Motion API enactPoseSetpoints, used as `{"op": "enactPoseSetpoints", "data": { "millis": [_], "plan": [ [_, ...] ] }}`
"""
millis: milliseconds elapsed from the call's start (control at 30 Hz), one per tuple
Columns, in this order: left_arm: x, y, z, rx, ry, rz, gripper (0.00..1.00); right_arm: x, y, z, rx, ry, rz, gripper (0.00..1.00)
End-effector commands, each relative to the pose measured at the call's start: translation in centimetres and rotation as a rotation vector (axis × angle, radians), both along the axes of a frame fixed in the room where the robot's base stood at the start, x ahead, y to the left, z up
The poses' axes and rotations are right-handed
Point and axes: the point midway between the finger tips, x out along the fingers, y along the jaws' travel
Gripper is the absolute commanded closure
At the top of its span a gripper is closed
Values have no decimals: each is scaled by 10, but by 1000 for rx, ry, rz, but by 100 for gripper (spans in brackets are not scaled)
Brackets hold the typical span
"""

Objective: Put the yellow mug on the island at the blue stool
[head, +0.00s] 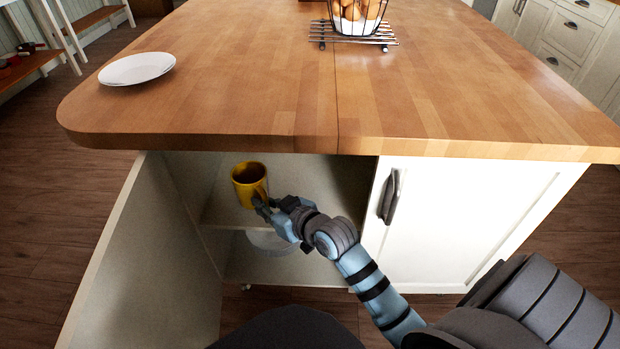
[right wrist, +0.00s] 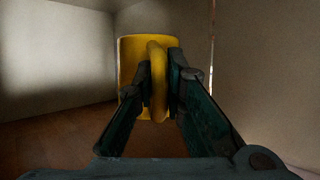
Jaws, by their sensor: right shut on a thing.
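The yellow mug (head: 246,184) is upright at the open left side of the island's cupboard, above or at the shelf; I cannot tell whether it touches it. My right gripper (head: 266,205) is shut on the mug's handle. In the right wrist view the mug (right wrist: 131,72) is straight ahead, its handle between the fingers of the right gripper (right wrist: 159,92). The wooden island top (head: 230,110) is above the mug. My left gripper is not in view. No blue stool can be made out.
An open cupboard door (head: 150,265) stands on the left; the right door (head: 465,215) is shut. A white plate (head: 137,68) lies on the island's left corner. A wire egg basket (head: 357,18) stands on a rack (head: 322,44). The front of the top is clear.

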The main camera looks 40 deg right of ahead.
Motion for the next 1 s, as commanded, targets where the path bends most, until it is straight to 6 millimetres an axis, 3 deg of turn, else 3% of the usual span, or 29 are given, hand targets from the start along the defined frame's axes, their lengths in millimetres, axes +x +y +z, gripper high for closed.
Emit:
{"op": "enactPoseSetpoints", "data": {
  "millis": [100, 200, 333, 500, 667, 867, 1000],
  "plan": [
    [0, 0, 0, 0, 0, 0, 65, -10, 54, 23, -2, -9, 260, 100],
    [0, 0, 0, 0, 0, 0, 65, -23, 90, 47, -6, -11, 467, 100],
    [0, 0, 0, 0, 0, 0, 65, -40, 124, 83, -10, -13, 703, 100],
    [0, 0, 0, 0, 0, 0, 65, -54, 147, 136, -11, -14, 937, 100],
    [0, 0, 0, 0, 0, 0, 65, -44, 148, 187, -10, -9, 1012, 100],
    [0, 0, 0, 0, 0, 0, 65, -2, 127, 243, -8, -7, 868, 100],
    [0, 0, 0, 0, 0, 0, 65, 41, 103, 286, -6, -8, 680, 100]
  ]
}}
